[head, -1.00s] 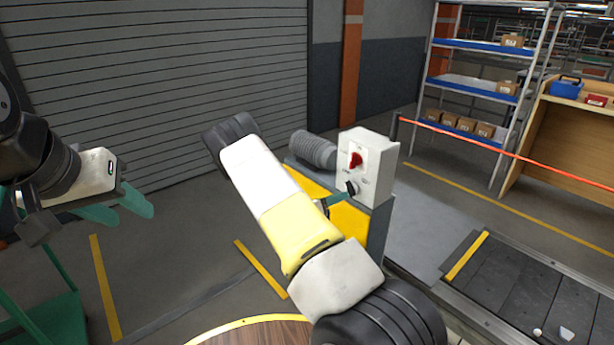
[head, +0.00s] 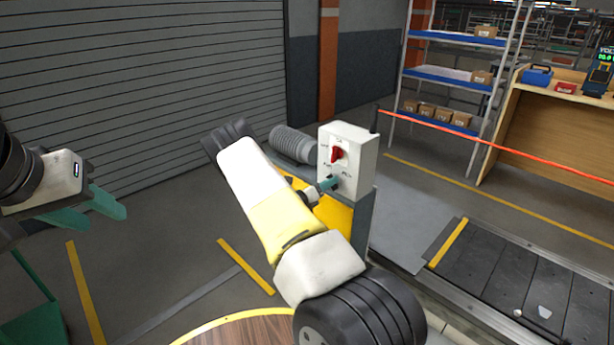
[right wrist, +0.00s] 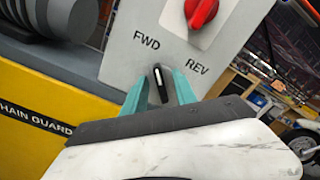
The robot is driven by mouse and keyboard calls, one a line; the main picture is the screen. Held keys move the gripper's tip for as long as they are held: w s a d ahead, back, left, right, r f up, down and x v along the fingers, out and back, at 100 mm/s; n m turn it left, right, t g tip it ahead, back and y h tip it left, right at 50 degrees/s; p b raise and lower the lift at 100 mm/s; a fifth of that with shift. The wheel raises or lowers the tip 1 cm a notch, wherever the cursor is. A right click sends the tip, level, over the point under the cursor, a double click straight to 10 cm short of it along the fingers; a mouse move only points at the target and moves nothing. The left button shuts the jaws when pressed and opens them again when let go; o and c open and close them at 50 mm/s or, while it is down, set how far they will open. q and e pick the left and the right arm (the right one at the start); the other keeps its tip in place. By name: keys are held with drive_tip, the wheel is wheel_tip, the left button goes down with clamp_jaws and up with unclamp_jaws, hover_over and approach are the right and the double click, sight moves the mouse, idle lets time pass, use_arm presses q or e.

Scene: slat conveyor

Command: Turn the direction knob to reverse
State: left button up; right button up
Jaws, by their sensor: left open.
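The direction knob (right wrist: 160,84) is black with a white pointer line, below the FWD and REV labels in the right wrist view. Its pointer leans toward FWD. It sits on the white control box (head: 358,152), under a red switch (head: 338,154), which also shows in the right wrist view (right wrist: 201,12). My right gripper (right wrist: 161,82) has one teal finger on each side of the knob; whether they press on it I cannot tell. In the head view my right gripper (head: 329,184) is at the box's lower front. My left gripper (head: 108,208) is open and empty at the far left.
The box stands on a yellow chain guard (right wrist: 35,125) beside a grey ribbed motor (head: 293,145). The slat conveyor (head: 500,290) runs at the lower right. A red-orange barrier (head: 480,147) crosses behind it. Shelves (head: 440,73) stand at the back.

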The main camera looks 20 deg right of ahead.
clamp_jaws()
drive_tip(key=shift+s+d+m, duration=0.1)
drive_tip(key=shift+s+m, duration=0.1)
drive_tip(key=shift+m, duration=3.7)
drive_tip(key=shift+s+m, duration=0.15)
drive_tip(key=shift+m, duration=3.75)
drive_tip(key=shift+f, duration=0.1)
unclamp_jaws()
